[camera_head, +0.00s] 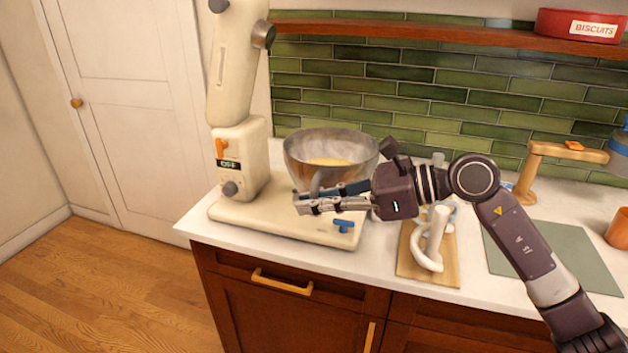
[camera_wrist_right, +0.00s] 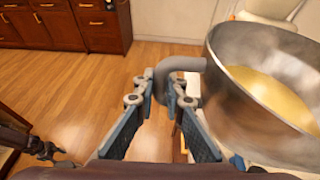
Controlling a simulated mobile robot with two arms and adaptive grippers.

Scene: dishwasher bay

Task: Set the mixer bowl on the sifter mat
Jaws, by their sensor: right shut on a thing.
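The mixer bowl (camera_head: 300,152) is a steel bowl with yellow contents, upright over the front of the cream mixer's base (camera_head: 290,226). I cannot tell whether it touches the base. My right gripper (camera_head: 306,204) is at the bowl's near side. In the right wrist view, its fingers (camera_wrist_right: 160,90) are shut on the bowl's curved grey handle (camera_wrist_right: 182,64), and the bowl (camera_wrist_right: 235,115) fills the right side. A flat grey-green mat (camera_head: 568,258), which I take for the sifter mat, lies bare on the counter at the right, partly behind my right arm. My left gripper does not show clearly; a dark shape is at the wrist view's lower left.
The mixer head (camera_head: 237,60) is tilted up behind the bowl. A wooden board (camera_head: 418,266) with white mixer attachments (camera_head: 432,240) lies between mixer and mat. A wooden stand (camera_head: 530,172) is behind the mat, and an orange cup (camera_head: 618,228) is at its right.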

